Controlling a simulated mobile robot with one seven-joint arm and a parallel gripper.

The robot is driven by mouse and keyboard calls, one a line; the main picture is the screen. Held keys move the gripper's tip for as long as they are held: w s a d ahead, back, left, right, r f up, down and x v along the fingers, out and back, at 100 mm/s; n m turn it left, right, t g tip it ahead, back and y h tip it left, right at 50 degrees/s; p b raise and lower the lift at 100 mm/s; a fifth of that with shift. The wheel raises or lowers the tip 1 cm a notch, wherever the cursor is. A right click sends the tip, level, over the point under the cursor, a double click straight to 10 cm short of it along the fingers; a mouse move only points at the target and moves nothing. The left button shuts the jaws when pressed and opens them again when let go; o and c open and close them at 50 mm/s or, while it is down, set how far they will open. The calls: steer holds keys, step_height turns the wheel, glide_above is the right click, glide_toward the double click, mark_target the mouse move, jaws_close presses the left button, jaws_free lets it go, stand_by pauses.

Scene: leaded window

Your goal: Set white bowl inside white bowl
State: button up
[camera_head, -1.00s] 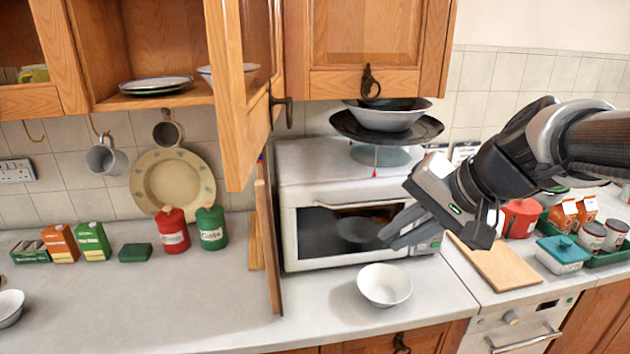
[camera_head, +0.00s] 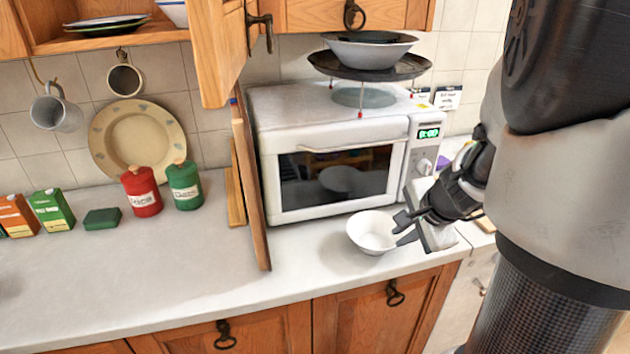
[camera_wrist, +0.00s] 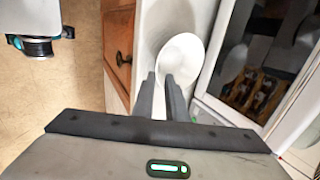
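A white bowl (camera_head: 372,231) stands upright on the counter in front of the microwave. It also shows in the wrist view (camera_wrist: 182,57), just beyond the fingertips. My gripper (camera_head: 405,228) is at the bowl's right side, with its two fingers apart at the near rim. In the wrist view the fingers of my gripper (camera_wrist: 160,78) have a narrow gap with the rim at its end; contact cannot be told. Another white bowl (camera_head: 370,54) sits on a dark plate on the rack above the microwave, with something dark inside. A further white bowl (camera_head: 174,13) is partly visible in the cupboard.
The microwave (camera_head: 330,170) stands close behind the counter bowl. The open cupboard door (camera_head: 212,50) hangs left of the rack. A wooden board (camera_head: 250,190) leans beside the microwave. Red (camera_head: 141,191) and green (camera_head: 185,186) canisters stand left. The front left counter is clear.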

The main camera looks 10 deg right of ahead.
mark_target(387, 248)
steer(key=b+x, duration=0.2)
steer(key=x, duration=0.5)
steer(key=b+x, duration=0.1)
steer(key=x, duration=0.3)
steer(key=shift+s+f, duration=0.2)
steer(key=shift+w+f+b, duration=0.35)
steer(key=shift+f, duration=0.05)
steer(key=shift+c, duration=0.3)
jaws_close()
